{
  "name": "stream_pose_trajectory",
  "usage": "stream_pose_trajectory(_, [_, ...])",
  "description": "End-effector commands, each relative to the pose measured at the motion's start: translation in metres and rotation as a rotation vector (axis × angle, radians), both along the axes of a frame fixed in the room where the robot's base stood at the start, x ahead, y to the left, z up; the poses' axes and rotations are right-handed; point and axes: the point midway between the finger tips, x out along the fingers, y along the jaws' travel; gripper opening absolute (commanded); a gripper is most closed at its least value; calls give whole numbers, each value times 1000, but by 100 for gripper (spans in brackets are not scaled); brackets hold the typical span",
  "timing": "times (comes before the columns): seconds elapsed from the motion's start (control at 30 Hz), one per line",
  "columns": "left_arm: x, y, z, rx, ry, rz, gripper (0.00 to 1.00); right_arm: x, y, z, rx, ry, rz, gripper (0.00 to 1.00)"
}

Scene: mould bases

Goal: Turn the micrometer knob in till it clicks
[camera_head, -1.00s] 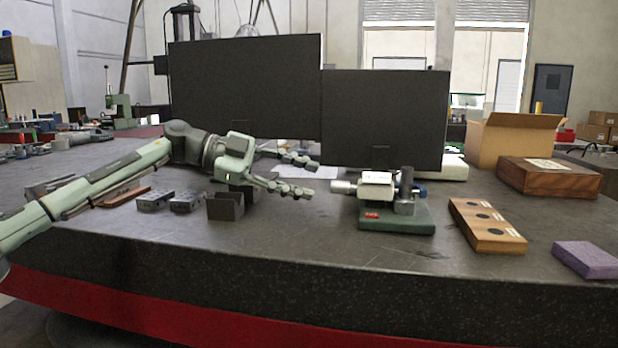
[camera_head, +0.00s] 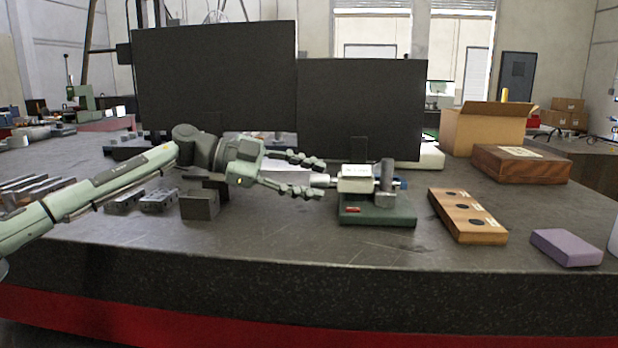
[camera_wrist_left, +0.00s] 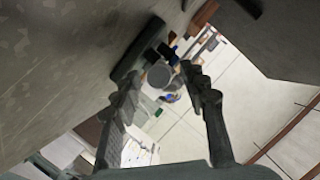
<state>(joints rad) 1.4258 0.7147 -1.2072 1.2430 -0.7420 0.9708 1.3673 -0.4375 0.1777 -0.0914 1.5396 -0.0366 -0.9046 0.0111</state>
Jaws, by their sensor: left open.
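The micrometer has a pale body (camera_head: 357,177) on a dark green base (camera_head: 377,212), beside a grey upright post (camera_head: 387,176). Its silvery knob (camera_head: 319,180) points left toward my left gripper (camera_head: 318,177). That gripper is open, its two jointed fingers reaching on either side of the knob. In the left wrist view the round grey knob end (camera_wrist_left: 159,75) shows between the fingertips of the left gripper (camera_wrist_left: 164,80), with gaps visible at the sides. Contact cannot be told. My right gripper is not in view.
Metal blocks (camera_head: 158,200) and a dark V-shaped block (camera_head: 200,204) lie below my left arm. Two dark panels (camera_head: 215,75) stand behind. A wooden block with dark discs (camera_head: 467,232), a purple block (camera_head: 566,248), a wooden case (camera_head: 520,178) and a cardboard box (camera_head: 485,135) are at right.

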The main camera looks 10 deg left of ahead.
Motion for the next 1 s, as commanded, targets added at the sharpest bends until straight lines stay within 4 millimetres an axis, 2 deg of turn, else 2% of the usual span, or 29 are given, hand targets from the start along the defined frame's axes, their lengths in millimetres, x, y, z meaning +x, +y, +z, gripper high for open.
stream_pose_trajectory(0.17, [0, 0, 0, 0, 0, 0, 43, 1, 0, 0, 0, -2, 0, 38])
stream_pose_trajectory(0.2, [0, 0, 0, 0, 0, 0, 41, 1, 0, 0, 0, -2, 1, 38])
stream_pose_trajectory(0.53, [0, 0, 0, 0, 0, 0, 0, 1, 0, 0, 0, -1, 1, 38])
stream_pose_trajectory(0.77, [0, 0, 0, 0, -10, 0, 0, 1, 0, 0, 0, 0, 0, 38])
stream_pose_trajectory(1.0, [-2, 0, -2, -1, -100, -1, 0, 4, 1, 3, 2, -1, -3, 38])
